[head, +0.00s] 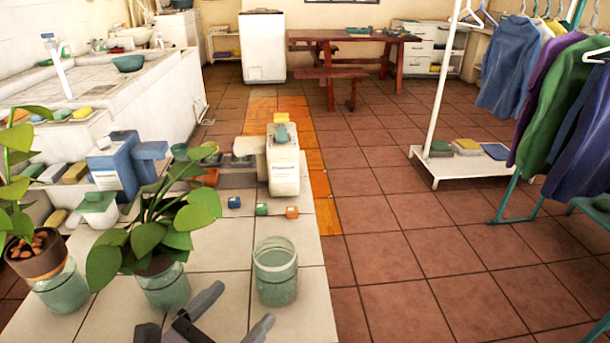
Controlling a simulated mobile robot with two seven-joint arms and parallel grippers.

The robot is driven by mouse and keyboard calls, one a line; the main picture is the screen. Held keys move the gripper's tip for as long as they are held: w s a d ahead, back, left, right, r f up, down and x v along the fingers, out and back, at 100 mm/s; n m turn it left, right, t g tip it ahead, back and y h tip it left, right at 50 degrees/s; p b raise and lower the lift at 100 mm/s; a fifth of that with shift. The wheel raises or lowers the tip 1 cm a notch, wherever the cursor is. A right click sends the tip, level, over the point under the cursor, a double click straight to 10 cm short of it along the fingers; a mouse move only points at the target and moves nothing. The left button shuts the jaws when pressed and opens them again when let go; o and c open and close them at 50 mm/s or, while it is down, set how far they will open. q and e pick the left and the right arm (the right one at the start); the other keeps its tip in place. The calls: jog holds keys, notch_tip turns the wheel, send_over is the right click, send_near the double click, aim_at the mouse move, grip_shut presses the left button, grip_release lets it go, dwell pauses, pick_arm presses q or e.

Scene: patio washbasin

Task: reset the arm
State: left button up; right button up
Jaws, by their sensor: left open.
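My left gripper (243,304) shows at the bottom of the head view, low over the tiled counter (110,310). Its dark grey fingers are spread apart with nothing between them. An empty clear glass jar (276,275) stands upright just beyond and to the right of the fingertips, apart from them as far as I can see. A leafy plant in a glass jar (163,287) stands to the left of the gripper. My right gripper is out of view.
Another potted plant (40,255) is at the left. A clothes rack (437,100) with hanging garments is at the right. The brown tiled floor between is clear.

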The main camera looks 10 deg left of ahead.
pick_arm(q)
jog(key=shift+s+d+r+m, duration=0.1)
jog(key=shift+d+r+m, duration=0.2)
jog(key=shift+m, duration=0.1)
jog(key=d+m+h, duration=0.1)
jog(key=m, duration=0.1)
jog(key=s+r+m+h, duration=0.1)
jog(key=d+r+m+h, duration=0.1)
jog(key=m, duration=0.1)
jog(key=shift+s+d+m, duration=0.25)
jog(key=shift+d+m, duration=0.05)
jog(key=s+d+f+m+g+h, duration=0.1)
jog(key=s+d+f+m+g, duration=0.2)
jog(key=m, duration=0.6)
jog(key=s+d+f+m+g+h, duration=0.1)
jog(key=s+d+m+g, duration=0.25)
jog(key=m, duration=0.45)
jog(key=s+a+f+m+g+y, duration=0.3)
jog(key=a+f+m+y, duration=0.25)
jog(key=a, duration=0.25)
jog(key=s+a+f+m+g+y, duration=0.35)
jog(key=a+m+y, duration=0.2)
jog(key=a, duration=0.25)
jog(key=w+d+f+t+h+p, duration=0.1)
jog(key=w+d+f+t+p, duration=0.2)
jog(key=w+f+t+p, duration=0.2)
jog(key=shift+w+d+t, duration=0.15)
jog(key=shift+w+t, duration=0.75)
jog(key=shift+w, duration=0.05)
